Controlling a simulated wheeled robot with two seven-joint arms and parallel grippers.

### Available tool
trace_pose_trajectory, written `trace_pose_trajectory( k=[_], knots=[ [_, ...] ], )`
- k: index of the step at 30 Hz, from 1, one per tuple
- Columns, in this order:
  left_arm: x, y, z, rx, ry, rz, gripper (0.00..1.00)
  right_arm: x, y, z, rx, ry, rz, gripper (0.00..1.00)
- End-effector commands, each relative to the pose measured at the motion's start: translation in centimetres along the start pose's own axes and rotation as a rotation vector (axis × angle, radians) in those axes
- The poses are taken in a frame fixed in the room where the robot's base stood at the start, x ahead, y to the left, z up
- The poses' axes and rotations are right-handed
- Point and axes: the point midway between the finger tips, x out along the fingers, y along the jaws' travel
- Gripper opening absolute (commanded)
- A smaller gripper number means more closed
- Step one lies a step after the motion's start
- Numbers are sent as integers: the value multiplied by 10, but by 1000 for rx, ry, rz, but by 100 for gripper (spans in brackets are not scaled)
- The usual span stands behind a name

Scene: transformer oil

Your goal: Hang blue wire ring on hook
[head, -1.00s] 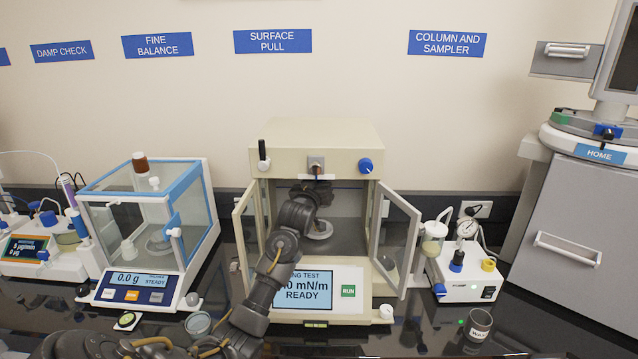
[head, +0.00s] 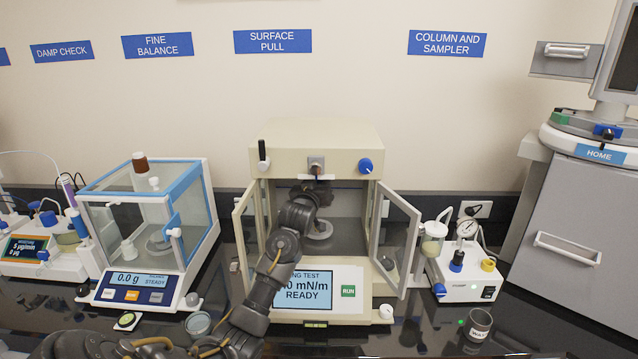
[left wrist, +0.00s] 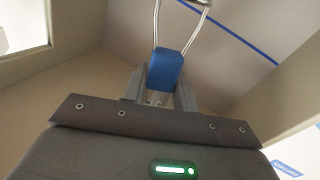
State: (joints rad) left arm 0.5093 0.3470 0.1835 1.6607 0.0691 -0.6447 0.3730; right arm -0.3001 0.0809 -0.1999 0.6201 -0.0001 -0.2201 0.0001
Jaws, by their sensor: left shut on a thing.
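My left gripper (left wrist: 160,88) is shut on the blue block (left wrist: 166,69) of the wire ring, between its two grey fingers. Two thin metal wires rise from the block to the top edge of the left wrist view, where a small metal piece (left wrist: 201,2) shows. I cannot tell whether it is the hook or part of the ring, or whether they touch. In the head view my left arm reaches into the open chamber of the surface pull instrument (head: 345,160), its wrist hiding the ring. My right gripper is not in view.
The instrument's glass doors stand open at the left (head: 246,235) and right (head: 398,235) of my arm. A round pale dish (head: 320,231) lies inside the chamber. The fine balance (head: 150,235) stands left, and the sampler (head: 465,262) right.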

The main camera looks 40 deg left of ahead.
Motion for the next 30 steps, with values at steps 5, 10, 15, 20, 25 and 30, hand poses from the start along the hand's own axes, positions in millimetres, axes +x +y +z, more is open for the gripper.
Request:
trace_pose_trajectory(
  k=[5, 10, 15, 20, 25, 30],
  knots=[
    [0, 0, 0, 0, 0, 0, 6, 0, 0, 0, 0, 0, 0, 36],
    [0, 0, 1, 0, 0, 0, 6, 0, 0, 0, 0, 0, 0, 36],
    [0, -1, 3, 0, 0, 0, 6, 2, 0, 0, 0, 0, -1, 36],
    [0, -1, 3, 0, 0, 0, 46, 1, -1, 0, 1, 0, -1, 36],
    [0, -1, 3, 0, 0, 0, 54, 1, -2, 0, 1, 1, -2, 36],
    [0, -1, 3, 0, -1, 0, 54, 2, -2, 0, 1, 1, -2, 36]
  ],
)
